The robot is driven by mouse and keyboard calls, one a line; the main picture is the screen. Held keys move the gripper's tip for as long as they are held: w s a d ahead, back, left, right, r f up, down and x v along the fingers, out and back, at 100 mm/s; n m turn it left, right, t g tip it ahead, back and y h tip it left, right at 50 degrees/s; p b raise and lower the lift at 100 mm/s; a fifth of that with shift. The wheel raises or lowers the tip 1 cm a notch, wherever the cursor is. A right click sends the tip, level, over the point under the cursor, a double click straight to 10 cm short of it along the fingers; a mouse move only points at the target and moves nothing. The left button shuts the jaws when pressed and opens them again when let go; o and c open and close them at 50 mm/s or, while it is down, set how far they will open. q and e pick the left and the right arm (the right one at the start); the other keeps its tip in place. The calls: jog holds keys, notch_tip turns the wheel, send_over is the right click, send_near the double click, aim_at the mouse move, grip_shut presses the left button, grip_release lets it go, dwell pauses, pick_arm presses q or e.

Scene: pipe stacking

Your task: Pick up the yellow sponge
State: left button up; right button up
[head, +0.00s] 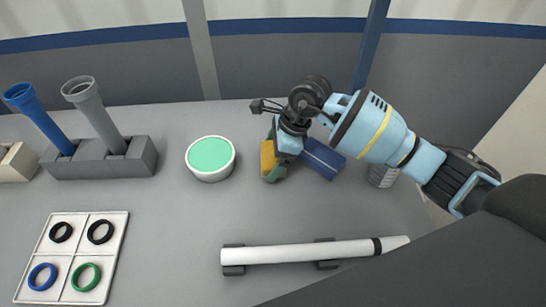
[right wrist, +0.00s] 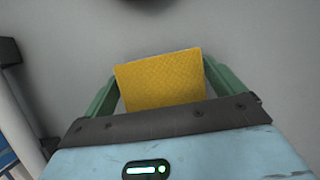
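The yellow sponge (head: 267,157) is on the grey table near the middle of the head view, partly covered by my right gripper. In the right wrist view the yellow sponge (right wrist: 160,80) lies between the two green fingers. The right gripper (right wrist: 160,66) has a fingertip against each side of the sponge and looks shut on it. In the head view the right gripper (head: 272,153) points down at the sponge. I cannot tell whether the sponge is clear of the table. My left gripper is not in view.
A blue box (head: 323,158) lies close right of the right gripper. A white bowl with a green inside (head: 210,158) stands left. A white tube (head: 300,252) rests on dark supports in front. A grey pipe holder (head: 95,160) and a ring tray (head: 120,222) are at left.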

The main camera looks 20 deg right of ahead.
aim_at(266, 156)
jog(key=c, duration=0.6)
jog(key=shift+r, duration=0.1)
jog(key=shift+r, duration=0.45)
jog(key=shift+s+a+r, duration=0.15)
jog(key=shift+r, duration=0.5)
jog(key=shift+s+a+r, duration=0.1)
jog(key=shift+s+r, duration=0.05)
jog(key=shift+r, duration=0.45)
jog(key=s+a, duration=0.3)
jog(key=s+a+r, duration=0.1)
jog(key=s+a, duration=0.3)
jog(key=s+a+b, duration=0.1)
jog(key=s+a, duration=0.2)
jog(key=s, duration=0.1)
jog(key=shift+s+a+r, duration=0.1)
jog(key=shift+a+r, duration=0.1)
